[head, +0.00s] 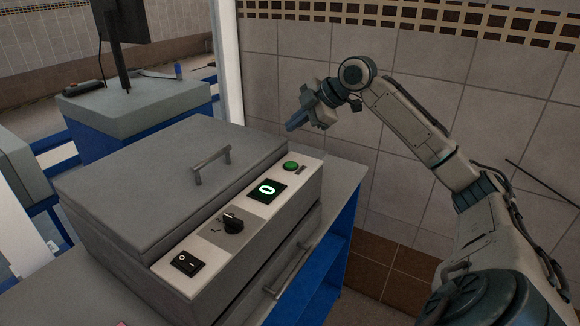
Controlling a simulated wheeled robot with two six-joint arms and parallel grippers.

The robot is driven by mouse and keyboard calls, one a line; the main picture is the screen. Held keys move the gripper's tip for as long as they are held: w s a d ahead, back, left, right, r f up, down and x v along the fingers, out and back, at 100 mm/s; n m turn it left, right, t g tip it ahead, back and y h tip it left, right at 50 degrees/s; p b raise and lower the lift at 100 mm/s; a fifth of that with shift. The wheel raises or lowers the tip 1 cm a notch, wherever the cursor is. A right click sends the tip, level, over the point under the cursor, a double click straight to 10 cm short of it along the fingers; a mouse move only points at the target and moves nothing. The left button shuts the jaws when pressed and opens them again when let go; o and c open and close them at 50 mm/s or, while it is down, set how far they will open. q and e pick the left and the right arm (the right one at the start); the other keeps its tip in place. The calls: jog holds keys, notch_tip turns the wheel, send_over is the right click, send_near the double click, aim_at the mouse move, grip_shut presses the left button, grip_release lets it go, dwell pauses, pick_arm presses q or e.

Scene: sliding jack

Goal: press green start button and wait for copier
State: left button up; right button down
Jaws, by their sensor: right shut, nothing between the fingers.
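The copier (140,190) is a grey box with a closed lid and a lid handle (211,164). Its light front panel holds a green start button (291,166) at the far right end. A black knob (233,222) and a black rocker switch (187,263) sit further left on the panel. My right gripper (293,125) is shut and empty. It appears above and beyond the green button, apart from it. My left gripper is not in view.
The copier stands on a grey-topped blue table (340,185). A drawer handle (288,272) sticks out from its front. A tiled wall (400,190) is behind my right arm. Another grey and blue bench (140,110) with a monitor (125,20) stands at the back left.

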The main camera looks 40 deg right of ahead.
jog(key=b, duration=0.6)
send_over(295, 165)
notch_tip(295, 165, down, 7)
jog(key=shift+d+f, duration=0.1)
jog(key=shift+f+b, duration=0.45)
jog(key=shift+f, duration=0.1)
dwell(1.1)
jog(key=shift+f, duration=0.3)
jog(key=shift+f+b, duration=0.45)
jog(key=shift+b, duration=0.1)
dwell(0.5)
jog(key=shift+r, duration=0.1)
jog(key=shift+r+p, duration=0.75)
jog(key=shift+p, duration=0.15)
